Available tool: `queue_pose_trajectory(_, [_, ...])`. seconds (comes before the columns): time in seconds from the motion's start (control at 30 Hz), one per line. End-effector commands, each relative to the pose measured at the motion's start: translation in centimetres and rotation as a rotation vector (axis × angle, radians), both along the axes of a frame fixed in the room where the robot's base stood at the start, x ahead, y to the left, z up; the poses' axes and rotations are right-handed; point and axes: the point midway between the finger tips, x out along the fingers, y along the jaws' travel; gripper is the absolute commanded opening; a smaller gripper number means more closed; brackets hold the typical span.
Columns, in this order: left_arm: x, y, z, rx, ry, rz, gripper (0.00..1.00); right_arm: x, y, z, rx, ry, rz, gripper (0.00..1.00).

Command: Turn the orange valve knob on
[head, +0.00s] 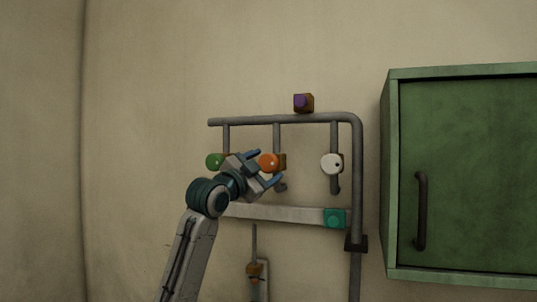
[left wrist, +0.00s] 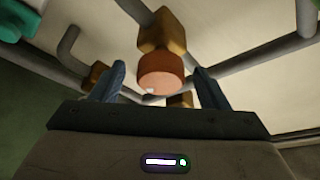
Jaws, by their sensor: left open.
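The orange valve knob (head: 268,162) is a round knob on a brass body, mounted on the middle vertical pipe of a grey pipe frame. In the left wrist view the orange knob (left wrist: 161,74) shows between the two blue fingers, with a small pale mark near its lower left edge. My left gripper (head: 266,167) is open, with one finger above the knob and one below it. In the left wrist view the open left gripper (left wrist: 160,85) has visible gaps on both sides of the knob. My right gripper is not in view.
A green knob (head: 214,161) is left of the orange one, and a white knob (head: 331,163) is right. A purple knob (head: 301,101) sits on top of the frame. A teal piece (head: 335,218) is on the lower bar. A green cabinet (head: 465,170) stands at the right.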

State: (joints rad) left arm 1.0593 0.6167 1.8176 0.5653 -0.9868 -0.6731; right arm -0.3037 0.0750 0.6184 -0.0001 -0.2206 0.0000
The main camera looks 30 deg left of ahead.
Motion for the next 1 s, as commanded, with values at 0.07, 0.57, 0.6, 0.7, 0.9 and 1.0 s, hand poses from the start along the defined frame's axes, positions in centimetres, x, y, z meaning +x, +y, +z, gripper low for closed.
queue_pose_trajectory(0.07, [1.0, 0.0, 0.6, -0.003, 0.002, -0.001, 0.69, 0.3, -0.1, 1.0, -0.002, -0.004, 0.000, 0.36])
queue_pose_trajectory(0.57, [2.0, -0.1, 0.5, 0.000, 0.000, 0.000, 0.59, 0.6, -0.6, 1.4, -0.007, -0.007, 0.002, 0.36])
queue_pose_trajectory(0.6, [2.0, -0.1, 0.5, 0.000, 0.000, 0.000, 0.51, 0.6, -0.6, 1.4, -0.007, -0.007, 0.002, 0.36])
queue_pose_trajectory(0.7, [2.0, -0.1, 0.5, 0.000, 0.000, 0.000, 0.31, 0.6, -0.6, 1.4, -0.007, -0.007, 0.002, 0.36])
queue_pose_trajectory(0.9, [2.0, -0.1, 0.4, -0.004, 0.000, -0.001, 0.24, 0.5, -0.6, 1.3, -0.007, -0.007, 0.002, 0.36])
queue_pose_trajectory(1.0, [2.0, -0.1, 0.4, -0.016, -0.003, 0.001, 0.24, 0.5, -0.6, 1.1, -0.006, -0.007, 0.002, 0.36])
